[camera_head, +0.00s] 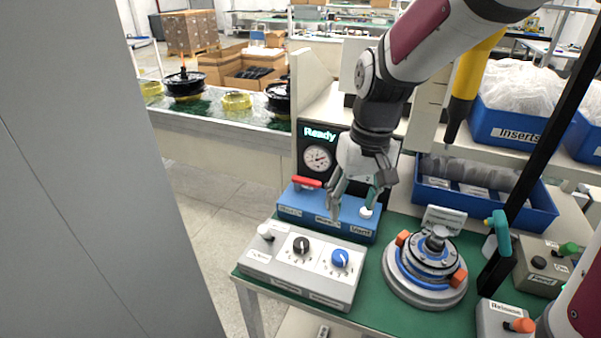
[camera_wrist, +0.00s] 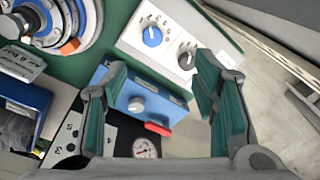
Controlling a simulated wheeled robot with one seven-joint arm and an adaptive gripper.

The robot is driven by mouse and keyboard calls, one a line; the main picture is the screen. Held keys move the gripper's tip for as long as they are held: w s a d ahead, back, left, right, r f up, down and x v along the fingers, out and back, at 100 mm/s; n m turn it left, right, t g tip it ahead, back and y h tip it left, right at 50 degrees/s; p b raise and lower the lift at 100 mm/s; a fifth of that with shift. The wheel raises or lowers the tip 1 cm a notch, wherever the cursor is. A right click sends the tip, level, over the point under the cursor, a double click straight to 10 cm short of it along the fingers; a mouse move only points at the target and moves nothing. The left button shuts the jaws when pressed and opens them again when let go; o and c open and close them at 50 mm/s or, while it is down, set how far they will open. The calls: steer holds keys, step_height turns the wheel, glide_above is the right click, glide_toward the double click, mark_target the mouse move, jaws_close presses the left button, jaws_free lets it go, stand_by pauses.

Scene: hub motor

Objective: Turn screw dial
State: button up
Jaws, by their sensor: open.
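A light grey control box (camera_head: 300,289) stands at the table's front left. It carries a black dial (camera_head: 301,245) and a blue dial (camera_head: 340,258); their labels are too small to read, so I cannot tell which is the screw dial. Both dials also show in the wrist view, the blue dial (camera_wrist: 152,36) left of the black dial (camera_wrist: 186,58). My gripper (camera_head: 355,205) is open and empty, above the blue box behind the control box. In the wrist view my gripper (camera_wrist: 160,80) has its fingers spread, with the dials beyond them. It touches neither dial.
The blue box (camera_head: 325,214) has a red handle (camera_head: 307,182) and a white knob (camera_head: 366,212) near my gripper. A round hub fixture (camera_head: 428,291) stands to the right. A gauge panel (camera_head: 318,158) rises behind. A white lever (camera_head: 265,232) sticks up at the control box's left.

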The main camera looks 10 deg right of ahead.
mark_target(340, 255)
steer(key=shift+g+h, duration=0.4)
steer(key=shift+g, duration=0.1)
steer(key=w+f, duration=0.1)
steer(key=f, duration=0.5)
steer(key=w+f+p, duration=0.1)
steer(key=f, duration=0.5)
steer(key=w+f+p, duration=0.1)
steer(key=f, duration=0.5)
steer(key=shift+d+f, duration=0.1)
steer(key=shift+d, duration=0.05)
steer(key=c, duration=1.2)
